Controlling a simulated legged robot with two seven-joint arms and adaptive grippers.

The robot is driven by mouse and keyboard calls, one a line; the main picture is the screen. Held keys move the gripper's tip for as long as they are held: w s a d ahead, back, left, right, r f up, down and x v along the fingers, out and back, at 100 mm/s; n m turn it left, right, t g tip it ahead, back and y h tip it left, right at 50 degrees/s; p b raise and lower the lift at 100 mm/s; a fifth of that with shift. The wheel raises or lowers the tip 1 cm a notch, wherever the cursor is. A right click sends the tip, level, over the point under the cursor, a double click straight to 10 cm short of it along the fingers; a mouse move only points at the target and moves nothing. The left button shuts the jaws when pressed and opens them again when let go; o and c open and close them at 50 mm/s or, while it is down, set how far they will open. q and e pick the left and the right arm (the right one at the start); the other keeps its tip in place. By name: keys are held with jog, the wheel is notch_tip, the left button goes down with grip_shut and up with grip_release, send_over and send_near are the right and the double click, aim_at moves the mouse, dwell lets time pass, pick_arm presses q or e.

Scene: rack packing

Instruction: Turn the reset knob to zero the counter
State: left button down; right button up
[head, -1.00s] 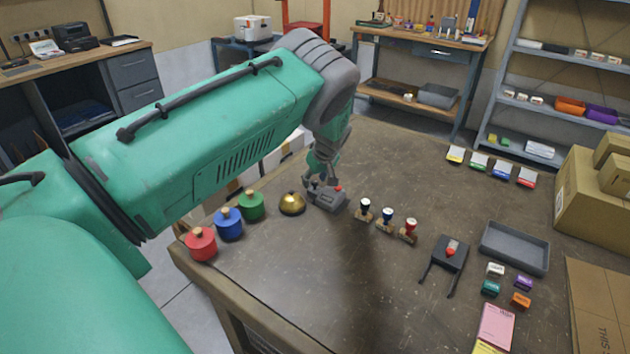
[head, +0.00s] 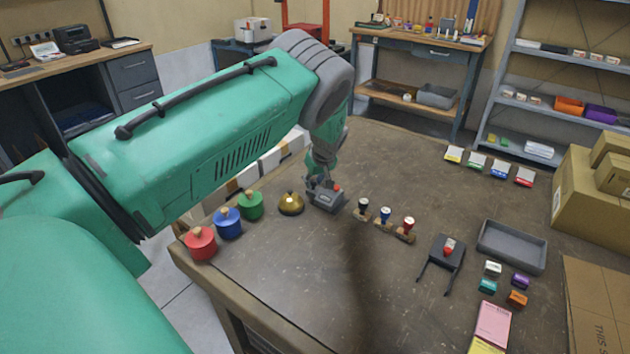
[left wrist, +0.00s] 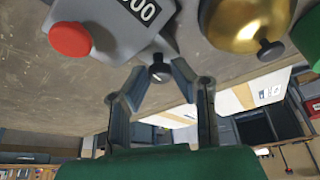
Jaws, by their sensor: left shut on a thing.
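The grey counter (head: 325,199) with a red button (head: 337,187) stands on the table beside the gold bell. In the left wrist view the counter (left wrist: 105,40) shows part of a white-on-black number display (left wrist: 138,12), with zeros readable, and its red button (left wrist: 70,39). The dark reset knob (left wrist: 159,72) sticks out from the counter's side. My left gripper (left wrist: 158,76) is shut on the knob, with one finger on each side of it. In the head view my left gripper (head: 318,183) is at the counter's far side, partly hidden by it. My right gripper is not in view.
The gold bell (head: 291,204) stands close left of the counter; red (head: 201,243), blue and green lidded pots are further left. Several stamps (head: 386,216) stand to the right. A grey tray (head: 512,246) and a cardboard box lie further right. The table's middle front is clear.

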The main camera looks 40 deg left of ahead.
pick_arm(q)
jog(key=m+t, duration=0.1)
jog(key=m, duration=0.1)
jog(key=m+h, duration=0.1)
jog(key=m, duration=0.2)
jog(key=shift+a+r+t, duration=0.1)
jog(key=shift+a+t, duration=0.05)
jog(key=shift+t, duration=0.25)
jog(key=m+h, duration=0.1)
jog(key=m, duration=0.1)
jog(key=shift+m+t, duration=0.3)
jog(key=shift+a+m+h, duration=0.1)
jog(key=shift+m+h, duration=0.2)
jog(key=shift+m, duration=0.6)
jog(key=m+h+b, duration=0.1)
jog(key=m+b, duration=0.1)
jog(key=m, duration=0.1)
jog(key=shift+a+m+t+b, duration=0.1)
jog(key=shift+m+t+b, duration=0.2)
jog(key=shift+w+m+h+b, duration=0.1)
jog(key=shift+m+h+b, duration=0.8)
jog(key=shift+m+b, duration=0.85)
jog(key=shift+m, duration=0.35)
